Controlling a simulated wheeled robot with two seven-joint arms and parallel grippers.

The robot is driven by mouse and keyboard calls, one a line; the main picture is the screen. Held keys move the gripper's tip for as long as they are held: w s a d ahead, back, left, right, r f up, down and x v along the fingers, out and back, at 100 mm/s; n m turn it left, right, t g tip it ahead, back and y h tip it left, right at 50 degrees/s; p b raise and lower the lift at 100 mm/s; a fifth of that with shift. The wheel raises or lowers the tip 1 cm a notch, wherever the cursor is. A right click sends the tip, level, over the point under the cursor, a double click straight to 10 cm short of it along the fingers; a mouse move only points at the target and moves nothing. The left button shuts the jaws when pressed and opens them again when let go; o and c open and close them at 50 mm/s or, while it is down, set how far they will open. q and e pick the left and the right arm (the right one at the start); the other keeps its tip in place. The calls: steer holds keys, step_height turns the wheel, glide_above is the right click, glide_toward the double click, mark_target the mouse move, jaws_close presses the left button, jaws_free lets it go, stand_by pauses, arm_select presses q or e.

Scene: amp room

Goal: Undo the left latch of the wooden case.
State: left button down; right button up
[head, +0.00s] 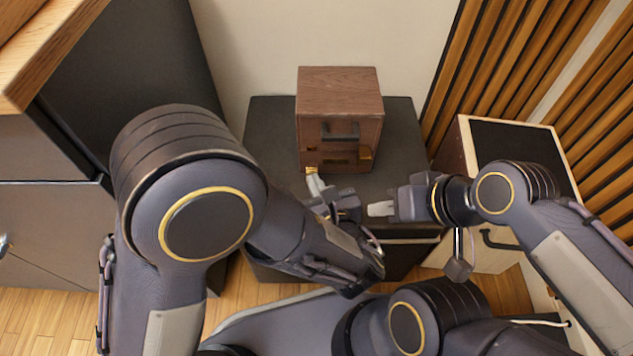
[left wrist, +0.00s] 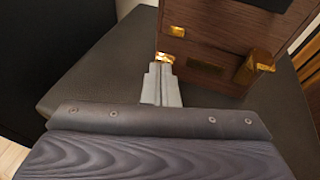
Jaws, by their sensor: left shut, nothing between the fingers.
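The brown wooden case (head: 339,95) stands upright on a dark cabinet top, with a dark handle (head: 341,131) on its front. Its left latch (head: 311,170) is brass, at the lower left of the front; it also shows in the left wrist view (left wrist: 177,59). Its brass shows lower than the right latch (head: 366,153); I cannot tell whether it is undone. My left gripper (head: 313,180) is shut and empty, its fingertips (left wrist: 162,72) at the left latch, touching or very close. My right gripper (head: 380,209) is right of and in front of the case, apart from it; its finger gap is hidden.
The dark cabinet top (head: 268,130) is clear around the case. A tall dark cabinet (head: 140,60) stands at the left. A lower wooden cabinet with a dark top (head: 520,148) is at the right, beside a slatted wall (head: 500,50).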

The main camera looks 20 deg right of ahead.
arm_select(q)
steer(key=shift+s+a+r+p, duration=0.25)
steer(key=shift+s+r, duration=0.1)
steer(key=shift+s, duration=0.5)
steer(key=shift+s+a+r+p, duration=0.25)
steer(key=shift+s+r, duration=0.15)
steer(key=shift+s, duration=0.5)
steer(key=shift+s+a+r+p, duration=0.15)
steer(key=shift+s+a+r, duration=0.15)
steer(key=shift+s, duration=0.55)
